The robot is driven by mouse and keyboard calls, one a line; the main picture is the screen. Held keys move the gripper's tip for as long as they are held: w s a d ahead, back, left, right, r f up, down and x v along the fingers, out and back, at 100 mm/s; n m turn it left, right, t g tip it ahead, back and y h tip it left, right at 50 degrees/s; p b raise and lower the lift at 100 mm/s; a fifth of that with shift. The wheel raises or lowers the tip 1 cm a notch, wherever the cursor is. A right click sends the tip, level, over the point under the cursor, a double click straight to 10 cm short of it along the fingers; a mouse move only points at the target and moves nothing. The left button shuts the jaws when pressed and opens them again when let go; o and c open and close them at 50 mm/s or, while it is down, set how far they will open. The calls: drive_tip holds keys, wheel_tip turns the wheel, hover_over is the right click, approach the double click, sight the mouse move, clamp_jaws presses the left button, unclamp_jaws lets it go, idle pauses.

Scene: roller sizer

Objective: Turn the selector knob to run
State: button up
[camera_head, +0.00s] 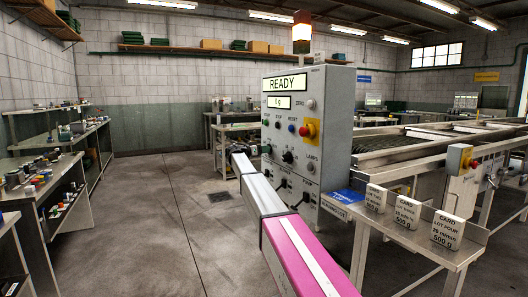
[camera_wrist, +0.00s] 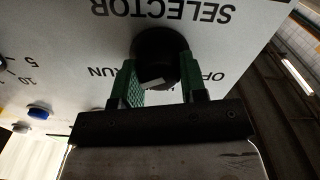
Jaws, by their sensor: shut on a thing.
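The black selector knob (camera_wrist: 158,46) is on the white panel in the wrist view, under the upside-down word SELECTOR. The label RUN shows to its left and OFF, partly covered, to its right. My gripper (camera_wrist: 158,72) has its two green fingers on either side of the knob, shut on it. A pale mark shows between the fingers at the knob's lower part; I cannot tell exactly which label it points at. In the head view my gripper (camera_head: 264,150) reaches the left side of the control cabinet (camera_head: 333,125), and my arm and gripper hide the knob there.
The cabinet carries a READY display (camera_head: 285,83), a red stop button (camera_head: 308,130), a blue button and another black knob (camera_head: 288,156) close to my gripper. A shelf with cards (camera_head: 446,229) stands at the right. The floor at left is clear.

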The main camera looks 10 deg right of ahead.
drive_tip(key=o, duration=0.9)
drive_tip(key=shift+o, duration=0.2)
drive_tip(key=v, duration=1.1)
